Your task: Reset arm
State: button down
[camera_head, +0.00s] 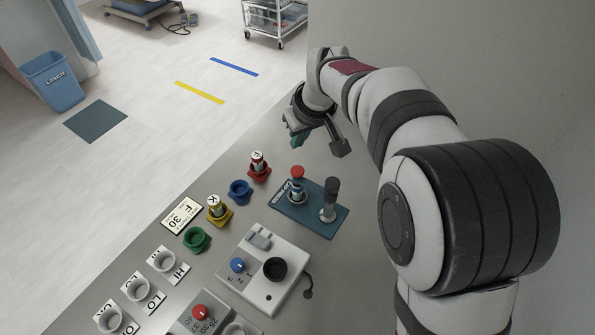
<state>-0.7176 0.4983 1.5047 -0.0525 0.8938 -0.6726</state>
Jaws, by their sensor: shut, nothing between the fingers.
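My arm reaches in from the right and bends down at the far end of the counter (222,172). My gripper (295,141) hangs above the counter's far part, partly hidden behind the wrist. It is shut and empty, with teal at its tip. It is apart from the items on the counter. A dark block on a short stalk also projects from my wrist.
A teal board (284,209) holds a red-topped vial (296,180) and a dark-topped post (329,200). Red (259,168), blue (239,191), yellow (217,209) and green (196,240) holders stand nearby. A grey device (262,264) and several white cups are nearer. A wall borders the right.

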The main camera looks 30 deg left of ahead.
jog(key=s+d+r+m+h, duration=0.1)
jog(key=s+d+m, duration=0.3)
jog(key=d, duration=0.5)
jog(key=s+d+r+m+g, duration=0.1)
jog(key=s+d+r+m, duration=0.2)
jog(key=d, duration=0.5)
jog(key=s+d+m+h, duration=0.1)
jog(key=s+d+m, duration=0.35)
jog(key=d, duration=0.45)
jog(key=s+d+f+m+g, duration=0.1)
jog(key=s+d+f+m, duration=0.2)
jog(key=s, duration=1)
jog(key=d+m, duration=0.3)
jog(key=d, duration=0.1)
jog(key=shift+f+g, duration=0.2)
jog(key=shift+g, duration=0.1)
jog(key=c, duration=1.5)
grip_release()
jog(key=shift+c, duration=0.2)
